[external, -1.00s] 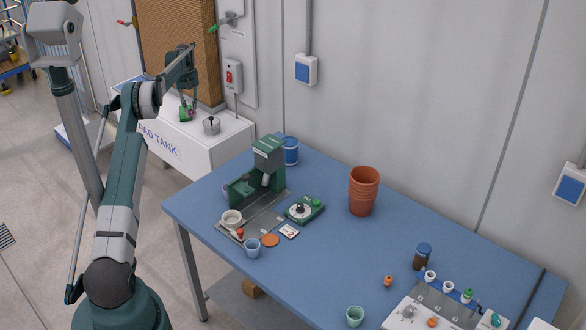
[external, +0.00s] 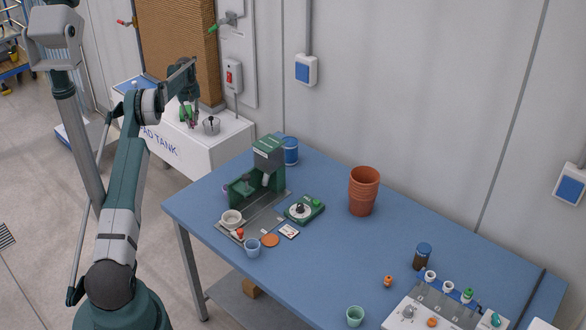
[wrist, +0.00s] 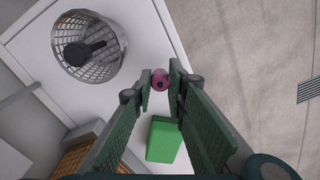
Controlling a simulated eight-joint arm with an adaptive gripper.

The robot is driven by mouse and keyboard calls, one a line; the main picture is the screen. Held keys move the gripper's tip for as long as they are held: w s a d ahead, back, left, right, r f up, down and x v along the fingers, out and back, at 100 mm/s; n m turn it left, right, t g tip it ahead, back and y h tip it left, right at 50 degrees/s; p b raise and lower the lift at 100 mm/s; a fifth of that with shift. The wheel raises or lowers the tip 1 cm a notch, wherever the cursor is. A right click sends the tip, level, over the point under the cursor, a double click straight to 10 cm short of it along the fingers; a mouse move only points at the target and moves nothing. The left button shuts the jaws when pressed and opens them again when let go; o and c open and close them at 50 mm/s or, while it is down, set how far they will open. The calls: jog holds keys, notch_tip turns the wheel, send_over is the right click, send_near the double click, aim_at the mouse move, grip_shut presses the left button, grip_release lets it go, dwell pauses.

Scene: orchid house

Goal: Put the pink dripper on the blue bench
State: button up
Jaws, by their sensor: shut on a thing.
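The pink dripper (wrist: 160,78) is a small dark pink round piece between my fingertips in the wrist view, above the white tank top. My gripper (wrist: 161,82) is shut on it. In the external view my gripper (external: 191,121) is over the white tank at the back left, and the dripper is too small there to make out clearly. The blue bench (external: 330,245) stands to the right of the tank, apart from my gripper.
A green block (wrist: 164,139) is close beside my fingers on the white tank (external: 165,140). A mesh pot (wrist: 88,46) stands near them. A green machine (external: 266,155), terracotta pots (external: 363,190) and small cups stand on the bench. Its middle has clear room.

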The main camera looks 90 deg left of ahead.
aim_at(192, 121)
jog(key=shift+f, duration=0.55)
jog(key=shift+f, duration=0.15)
jog(key=o, duration=0.7)
jog(key=shift+r, duration=0.2)
jog(key=shift+r+p, duration=0.85)
jog(key=shift+r, duration=5.1)
